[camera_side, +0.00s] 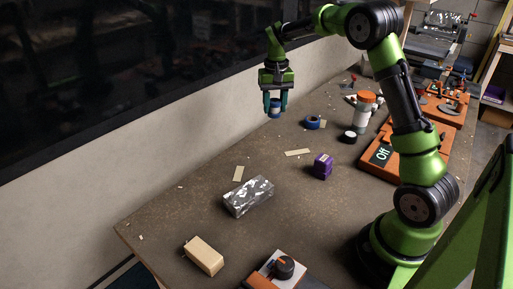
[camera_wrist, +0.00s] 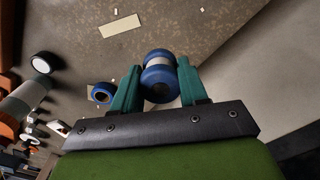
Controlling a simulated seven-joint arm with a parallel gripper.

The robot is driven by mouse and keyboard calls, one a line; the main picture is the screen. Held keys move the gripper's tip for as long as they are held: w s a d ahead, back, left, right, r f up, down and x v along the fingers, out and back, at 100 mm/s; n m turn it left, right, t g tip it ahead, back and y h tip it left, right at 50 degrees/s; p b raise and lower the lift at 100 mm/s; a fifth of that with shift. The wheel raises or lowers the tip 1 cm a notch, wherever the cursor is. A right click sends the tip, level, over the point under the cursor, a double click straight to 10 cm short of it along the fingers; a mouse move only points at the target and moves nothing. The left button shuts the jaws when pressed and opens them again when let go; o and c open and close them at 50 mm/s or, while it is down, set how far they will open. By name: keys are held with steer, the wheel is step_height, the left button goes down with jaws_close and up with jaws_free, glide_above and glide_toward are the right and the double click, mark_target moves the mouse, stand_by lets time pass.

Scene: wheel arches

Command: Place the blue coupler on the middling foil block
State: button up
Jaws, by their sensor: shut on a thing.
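My gripper (camera_side: 275,104) hangs above the far part of the table, near the wall. It is shut on the blue coupler (camera_wrist: 158,72), a short blue cylinder with a pale grey band around its middle. In the wrist view the coupler sits between the two teal fingers; in the side view the fingers partly hide it. The foil block (camera_side: 249,196), silvery and crinkled, lies on the table toward the front left, well away from my gripper. Only one foil block shows. It is not visible in the wrist view.
A blue tape roll (camera_side: 312,122), a black-and-white roll (camera_side: 348,137), an orange-capped jar (camera_side: 364,108) and a purple box (camera_side: 322,166) stand on the table (camera_side: 200,205). A tan block (camera_side: 204,256) lies in front. The table around the foil block is mostly clear.

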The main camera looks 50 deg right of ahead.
steer(key=s+a+r+n, duration=0.2)
steer(key=s+a+n, duration=0.75)
steer(key=a, duration=0.65)
steer(key=s+a+f+n, duration=0.2)
steer(key=s+f+n, duration=0.1)
steer(key=s, duration=0.4)
steer(key=s+a+f+n, duration=0.2)
steer(key=s+f+n, duration=0.1)
steer(key=s, duration=0.5)
glide_above(249, 190)
steer(key=shift+s+f+n, duration=0.15)
steer(key=shift+f+n, duration=0.1)
steer(key=shift+f, duration=2.25)
